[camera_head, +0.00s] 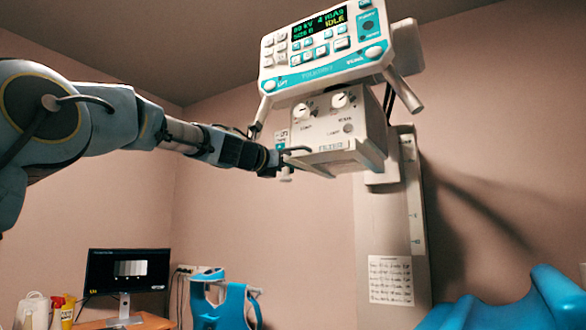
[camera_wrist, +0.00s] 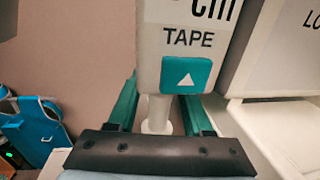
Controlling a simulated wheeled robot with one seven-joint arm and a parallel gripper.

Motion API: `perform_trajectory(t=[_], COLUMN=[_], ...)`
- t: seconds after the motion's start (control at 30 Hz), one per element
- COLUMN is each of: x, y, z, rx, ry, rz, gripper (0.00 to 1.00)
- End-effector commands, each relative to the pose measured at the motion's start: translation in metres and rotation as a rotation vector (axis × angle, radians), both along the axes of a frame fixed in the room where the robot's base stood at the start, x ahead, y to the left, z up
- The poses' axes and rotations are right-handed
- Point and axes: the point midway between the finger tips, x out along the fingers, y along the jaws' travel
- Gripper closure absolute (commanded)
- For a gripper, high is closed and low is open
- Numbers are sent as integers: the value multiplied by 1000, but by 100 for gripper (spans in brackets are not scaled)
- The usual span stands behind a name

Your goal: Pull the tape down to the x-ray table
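The tape (camera_wrist: 188,40) is a white case marked "cm TAPE" with a teal arrow label, seen close in the wrist view. A white stem (camera_wrist: 158,112) hangs from its underside. In the head view the tape (camera_head: 281,138) is on the left side of the x-ray head (camera_head: 340,122). My gripper (camera_wrist: 160,108) has one green finger on each side of the stem, with gaps showing, so it looks open around it. In the head view my gripper (camera_head: 284,160) is at the tape, its fingertips partly hidden. I cannot make out the x-ray table for certain.
A control panel (camera_head: 322,50) with handles is above the x-ray head. A column (camera_head: 395,250) stands behind it. A curved blue surface (camera_head: 510,312) fills the bottom right. A monitor (camera_head: 128,270) and a blue apron (camera_head: 222,305) are at the lower left.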

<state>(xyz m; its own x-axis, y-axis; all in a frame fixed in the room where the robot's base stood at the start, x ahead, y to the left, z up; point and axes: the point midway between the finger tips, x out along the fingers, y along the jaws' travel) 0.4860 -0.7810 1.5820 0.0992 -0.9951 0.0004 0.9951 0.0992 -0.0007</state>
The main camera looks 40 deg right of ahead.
Motion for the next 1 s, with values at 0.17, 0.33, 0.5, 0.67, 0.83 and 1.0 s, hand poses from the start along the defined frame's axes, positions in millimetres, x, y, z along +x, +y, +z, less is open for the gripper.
perform_trajectory(t=[0.17,0.33,0.5,0.67,0.83,1.0], x=[0,0,0,0,0,0], y=[0,0,0,0,0,0], z=[0,0,0,0,0,0], rx=[0,0,0,0,0,0], ry=[0,0,0,0,0,0], rz=[0,0,0,0,0,0], gripper=[71,90,100,100,100,100])
